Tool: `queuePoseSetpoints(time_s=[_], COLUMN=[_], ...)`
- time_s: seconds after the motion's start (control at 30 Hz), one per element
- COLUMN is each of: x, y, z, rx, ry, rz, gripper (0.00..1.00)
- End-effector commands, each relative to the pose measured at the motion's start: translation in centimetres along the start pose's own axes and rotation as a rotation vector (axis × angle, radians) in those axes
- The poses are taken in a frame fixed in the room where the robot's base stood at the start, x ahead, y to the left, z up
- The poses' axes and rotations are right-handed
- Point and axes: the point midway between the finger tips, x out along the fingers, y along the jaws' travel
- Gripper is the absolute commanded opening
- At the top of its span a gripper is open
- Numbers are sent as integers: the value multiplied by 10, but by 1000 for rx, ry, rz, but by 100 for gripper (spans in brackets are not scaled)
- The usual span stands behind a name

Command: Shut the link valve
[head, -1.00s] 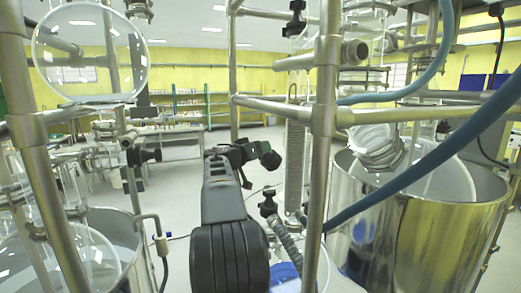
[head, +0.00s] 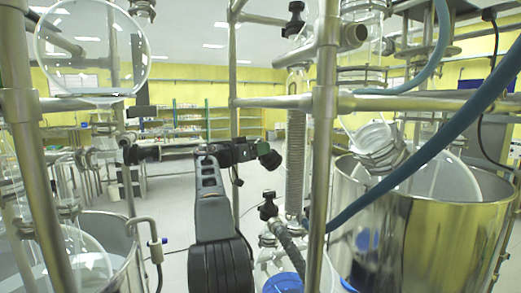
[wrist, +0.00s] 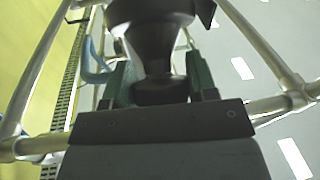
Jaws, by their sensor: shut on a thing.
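The link valve shows in the wrist view as a black knob (wrist: 150,45) with a narrower waist, close in front of the camera. My gripper (wrist: 158,80) has its dark green fingers on either side of it and is shut on it.
A steel post (head: 322,140) stands right of my arm, with crossbars. A steel vessel (head: 425,230) and a blue hose (head: 430,140) are at the right. A round glass flask (head: 92,50) hangs at upper left. Another black knob (head: 268,207) stands right of my arm.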

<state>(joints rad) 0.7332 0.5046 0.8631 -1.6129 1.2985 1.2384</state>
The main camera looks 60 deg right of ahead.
Motion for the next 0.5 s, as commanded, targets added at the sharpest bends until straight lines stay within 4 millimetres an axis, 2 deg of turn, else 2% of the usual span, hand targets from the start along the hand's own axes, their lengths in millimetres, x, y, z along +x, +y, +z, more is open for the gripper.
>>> queuePoseSetpoints(time_s=[0.03, 0.07, 0.1, 0.3, 0.5], x=[0, 0, 0, 0, 0], y=[1, 1, 1, 1, 0], z=[-1, -1, -1, -1, 0], rx=[1, 1, 1, 0, 0], ry=[1, 1, 1, 1, 0], rz=[2, 2, 2, 0, -1], gripper=[29, 55, 59, 78, 78])
